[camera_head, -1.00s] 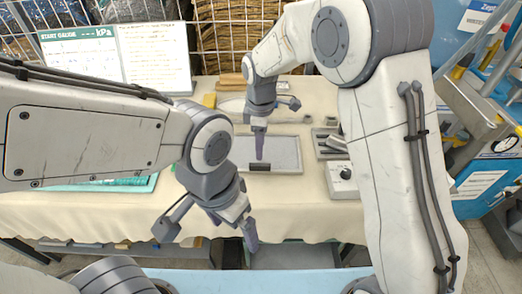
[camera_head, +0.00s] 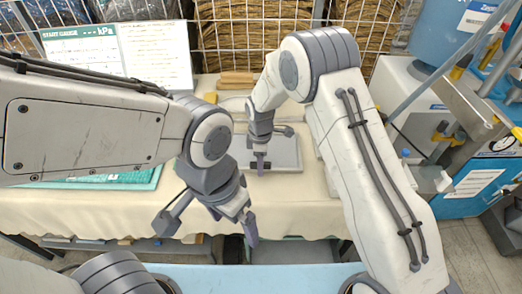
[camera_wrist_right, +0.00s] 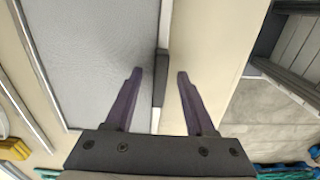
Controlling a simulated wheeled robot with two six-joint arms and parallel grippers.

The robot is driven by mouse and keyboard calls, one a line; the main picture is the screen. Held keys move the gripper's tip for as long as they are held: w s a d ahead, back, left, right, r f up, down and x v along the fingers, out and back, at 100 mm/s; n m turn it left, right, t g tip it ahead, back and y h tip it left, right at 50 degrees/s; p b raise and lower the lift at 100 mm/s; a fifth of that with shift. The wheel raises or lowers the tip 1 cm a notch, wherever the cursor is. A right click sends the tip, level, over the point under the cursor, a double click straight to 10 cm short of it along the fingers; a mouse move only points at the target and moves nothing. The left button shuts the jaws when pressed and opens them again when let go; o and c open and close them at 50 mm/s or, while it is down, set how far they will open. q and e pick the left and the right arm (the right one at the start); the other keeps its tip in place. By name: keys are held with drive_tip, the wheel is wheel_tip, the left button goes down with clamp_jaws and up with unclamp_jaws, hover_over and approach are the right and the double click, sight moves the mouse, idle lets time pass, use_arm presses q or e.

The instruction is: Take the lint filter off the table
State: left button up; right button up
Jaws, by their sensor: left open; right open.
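The lint filter (camera_head: 287,152) is a flat grey mesh panel in a pale frame, lying on the cream-covered table (camera_head: 300,215). Its mesh also fills the left of the right wrist view (camera_wrist_right: 85,55). A dark handle (camera_wrist_right: 161,68) sits on its near edge. My right gripper (camera_head: 261,163) is above that edge and open, its fingers (camera_wrist_right: 160,75) on either side of the handle without visibly gripping it. My left gripper (camera_head: 250,225) hangs empty and open in front of the table's near edge. The right arm hides part of the filter's surroundings.
A green mat (camera_head: 135,182) lies at the left of the table, partly under my left arm. A kPa board (camera_head: 85,55) and a white sheet stand behind. A wooden block (camera_head: 236,79) lies at the back. A wire rack closes off the rear.

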drive_tip(key=shift+f, duration=0.1)
clamp_jaws()
